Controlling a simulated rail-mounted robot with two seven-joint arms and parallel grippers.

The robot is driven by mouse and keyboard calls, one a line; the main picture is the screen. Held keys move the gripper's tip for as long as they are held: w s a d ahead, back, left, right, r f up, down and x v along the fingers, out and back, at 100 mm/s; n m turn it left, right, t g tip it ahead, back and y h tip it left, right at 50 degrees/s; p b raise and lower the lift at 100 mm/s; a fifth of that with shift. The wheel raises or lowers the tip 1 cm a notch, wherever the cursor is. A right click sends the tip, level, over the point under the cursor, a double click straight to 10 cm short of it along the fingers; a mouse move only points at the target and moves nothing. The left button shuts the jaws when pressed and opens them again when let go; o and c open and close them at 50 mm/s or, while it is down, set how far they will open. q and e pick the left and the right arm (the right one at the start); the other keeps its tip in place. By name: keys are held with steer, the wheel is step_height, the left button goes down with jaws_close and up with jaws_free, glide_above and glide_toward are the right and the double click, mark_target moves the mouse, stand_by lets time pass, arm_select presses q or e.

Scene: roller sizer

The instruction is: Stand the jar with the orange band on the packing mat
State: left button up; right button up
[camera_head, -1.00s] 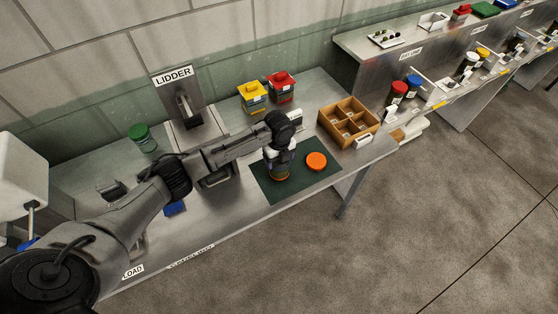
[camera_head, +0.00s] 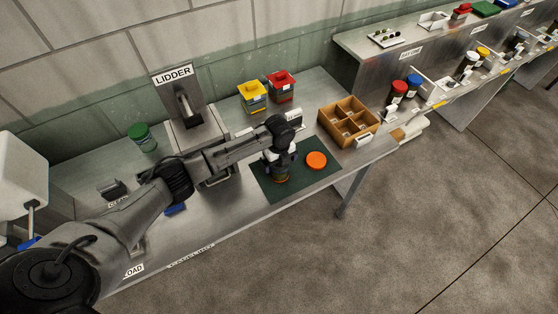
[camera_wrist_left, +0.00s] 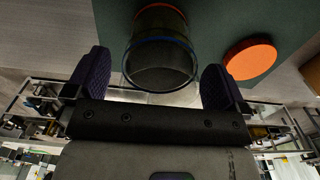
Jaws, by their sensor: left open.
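A dark jar (camera_head: 281,178) is at the dark green packing mat (camera_head: 268,191), below my left gripper (camera_head: 279,160), which hides its upper part. A little orange shows low on it. In the left wrist view the jar (camera_wrist_left: 160,65) is between the two spread fingers of my left gripper (camera_wrist_left: 158,88), with visible gaps at its sides. Blue and brownish-orange rings show on it there. It looks upright on the mat, though its contact is hard to see. My right gripper is not in view.
A flat orange disc (camera_head: 316,160) lies on the mat right of the jar. A wooden divided box (camera_head: 348,121) stands farther right. Yellow (camera_head: 253,97) and red (camera_head: 281,87) containers stand behind, near the lidder (camera_head: 184,108). A green-lidded jar (camera_head: 142,137) is at left.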

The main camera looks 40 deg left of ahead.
arm_select(q)
steer(key=shift+r, duration=0.1)
steer(key=shift+r+p, duration=0.4)
steer(key=shift+r, duration=0.05)
step_height(320, 180, up, 11)
steer(key=p, duration=1.1)
steer(key=shift+r, duration=0.15)
steer(key=s+d+f+n+t+h, duration=0.1)
steer(key=s+d+f+n, duration=0.25)
steer(key=s+d, duration=0.5)
steer(key=s+d+f+n+t+h, duration=0.15)
steer(key=s+d+n, duration=0.25)
steer(key=s+d, duration=0.4)
steer(key=s+a+r+n+y, duration=0.1)
steer(key=s+a+r+n, duration=0.1)
steer(key=s+n, duration=0.4)
steer(key=s+a+r+n+t+y, duration=0.1)
steer(key=s+r+n, duration=0.4)
steer(key=s, duration=0.6)
steer(key=shift+a+n, duration=0.45)
steer(key=shift+n, duration=0.4)
